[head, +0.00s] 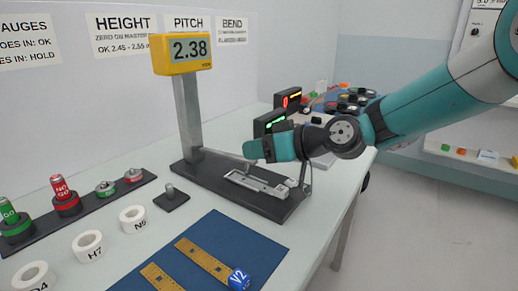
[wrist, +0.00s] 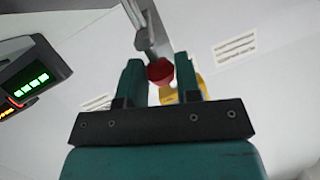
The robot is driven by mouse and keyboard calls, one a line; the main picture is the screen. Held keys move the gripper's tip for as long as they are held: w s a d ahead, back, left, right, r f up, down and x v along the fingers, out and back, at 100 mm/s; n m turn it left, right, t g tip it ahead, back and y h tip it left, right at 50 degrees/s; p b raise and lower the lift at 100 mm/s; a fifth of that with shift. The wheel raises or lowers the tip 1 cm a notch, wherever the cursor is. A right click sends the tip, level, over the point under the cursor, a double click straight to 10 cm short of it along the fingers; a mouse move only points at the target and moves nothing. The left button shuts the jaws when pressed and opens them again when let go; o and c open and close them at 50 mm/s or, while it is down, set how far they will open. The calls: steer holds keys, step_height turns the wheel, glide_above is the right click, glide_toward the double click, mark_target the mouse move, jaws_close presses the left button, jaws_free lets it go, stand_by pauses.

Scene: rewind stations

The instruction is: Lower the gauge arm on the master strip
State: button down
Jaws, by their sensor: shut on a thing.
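The height gauge has a yellow display (head: 182,53) reading 2.38 on a grey column (head: 188,115) over a dark base (head: 204,172). Its thin metal gauge arm (head: 226,154) runs from the column to my gripper (head: 252,149). In the wrist view, my gripper (wrist: 160,78) is shut on a red knob (wrist: 160,71) at the end of a metal arm (wrist: 140,28). The knob is hidden behind the fingers in the head view. Below my gripper, a pale metal strip holder (head: 256,183) lies on the base; I cannot make out the master strip itself.
A black box with a green-lit display (head: 270,123) stands close behind my gripper, and another with red lights (head: 288,98) farther back. A blue mat (head: 220,232) with brass strips lies in front. White rings and a gauge rack (head: 92,200) are at left.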

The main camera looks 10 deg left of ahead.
steer(key=shift+s+f, duration=0.15)
steer(key=shift+f, duration=0.05)
steer(key=c, duration=0.8)
jaws_free()
steer(key=shift+a, duration=0.1)
steer(key=shift+r, duration=0.1)
steer(key=shift+d+r, duration=0.15)
steer(key=shift+d, duration=0.25)
steer(key=v, duration=1.6)
steer(key=shift+d, duration=0.35)
